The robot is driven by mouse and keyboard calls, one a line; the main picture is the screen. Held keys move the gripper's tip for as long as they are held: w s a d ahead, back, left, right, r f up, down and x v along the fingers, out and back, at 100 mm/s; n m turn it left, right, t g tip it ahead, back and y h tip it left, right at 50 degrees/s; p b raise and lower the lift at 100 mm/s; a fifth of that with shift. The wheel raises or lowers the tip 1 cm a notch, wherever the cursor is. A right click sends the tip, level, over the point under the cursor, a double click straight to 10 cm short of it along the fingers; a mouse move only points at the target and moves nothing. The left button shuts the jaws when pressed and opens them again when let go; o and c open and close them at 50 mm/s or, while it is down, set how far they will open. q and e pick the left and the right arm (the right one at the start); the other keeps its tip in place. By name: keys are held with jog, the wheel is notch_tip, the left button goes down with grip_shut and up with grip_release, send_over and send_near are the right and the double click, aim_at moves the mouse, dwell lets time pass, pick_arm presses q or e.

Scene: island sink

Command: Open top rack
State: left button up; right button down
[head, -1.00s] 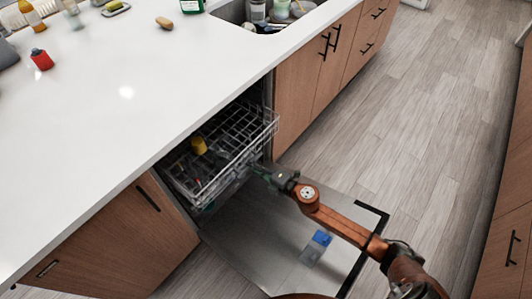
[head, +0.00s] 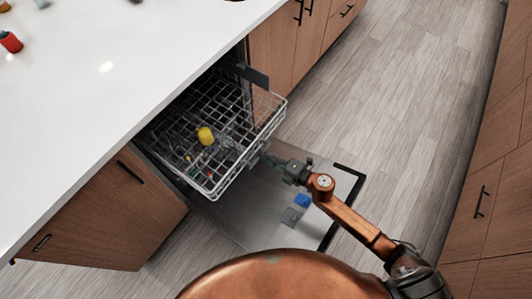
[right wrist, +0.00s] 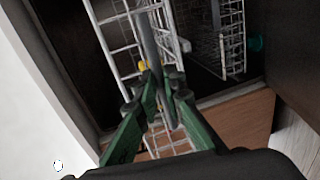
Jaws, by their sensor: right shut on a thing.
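The top rack (head: 230,182) is a grey wire basket that stands well out of the dishwasher, under the white counter. A yellow cup (head: 205,136) and some small items lie in it. My right gripper (head: 262,157) is at the rack's front rim and is shut on it. In the right wrist view, the green fingers (right wrist: 163,84) close around a bar of the rack, with white wires (right wrist: 125,45) beyond. The fingertips' exact contact is partly hidden. My left gripper is not in view.
The dishwasher door (head: 232,218) lies open and low below the rack, with a blue item (head: 302,200) on it. Wooden cabinets (head: 95,215) flank the opening. The counter (head: 110,95) overhangs the rack's back. Wooden floor (head: 390,110) is clear to the right.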

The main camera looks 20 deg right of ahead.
jog(key=c, duration=2)
grip_release()
jog(key=v, duration=1.2)
